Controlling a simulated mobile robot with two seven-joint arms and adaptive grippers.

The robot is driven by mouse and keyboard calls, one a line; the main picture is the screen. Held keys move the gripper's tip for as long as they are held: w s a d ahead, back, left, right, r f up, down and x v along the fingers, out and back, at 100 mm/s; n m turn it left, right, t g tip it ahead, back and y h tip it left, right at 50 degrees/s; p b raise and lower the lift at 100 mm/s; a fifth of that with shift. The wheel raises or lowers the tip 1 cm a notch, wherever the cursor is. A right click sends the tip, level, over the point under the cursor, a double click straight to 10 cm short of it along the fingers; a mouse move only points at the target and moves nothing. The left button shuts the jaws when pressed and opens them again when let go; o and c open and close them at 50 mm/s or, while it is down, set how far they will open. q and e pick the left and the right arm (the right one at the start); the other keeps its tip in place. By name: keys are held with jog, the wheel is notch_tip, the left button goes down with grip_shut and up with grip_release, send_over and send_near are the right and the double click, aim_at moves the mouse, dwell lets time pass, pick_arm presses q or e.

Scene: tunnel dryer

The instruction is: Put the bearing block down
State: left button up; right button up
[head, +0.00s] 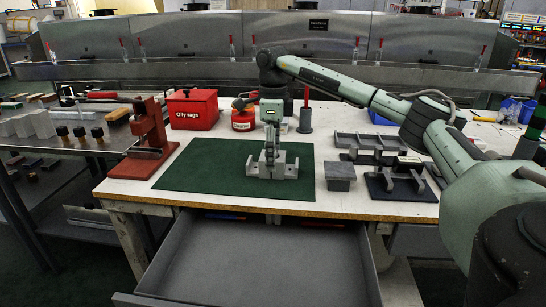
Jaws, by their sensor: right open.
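The grey bearing block (289,171) sits upright on the green mat (210,175), with a foot showing on each side. My right gripper (270,162) reaches down over the middle of the block, with its fingers open around or just in front of its upper part. The fingers hide the block's centre, and I cannot tell whether they touch it. My left gripper is not in view.
A red press (148,125) and an oily rags box (193,110) stand left. A small grey block (340,177) and a dark fixture (402,190) are right of the mat. An open, empty drawer (260,262) juts out in front. The mat's left side is clear.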

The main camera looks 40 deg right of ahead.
notch_tip(320, 180, up, 10)
jog(key=shift+r+p, duration=0.15)
jog(key=shift+p, duration=0.3)
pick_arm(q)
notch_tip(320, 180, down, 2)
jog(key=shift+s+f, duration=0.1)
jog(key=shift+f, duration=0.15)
pick_arm(e)
jog(key=shift+r, duration=0.6)
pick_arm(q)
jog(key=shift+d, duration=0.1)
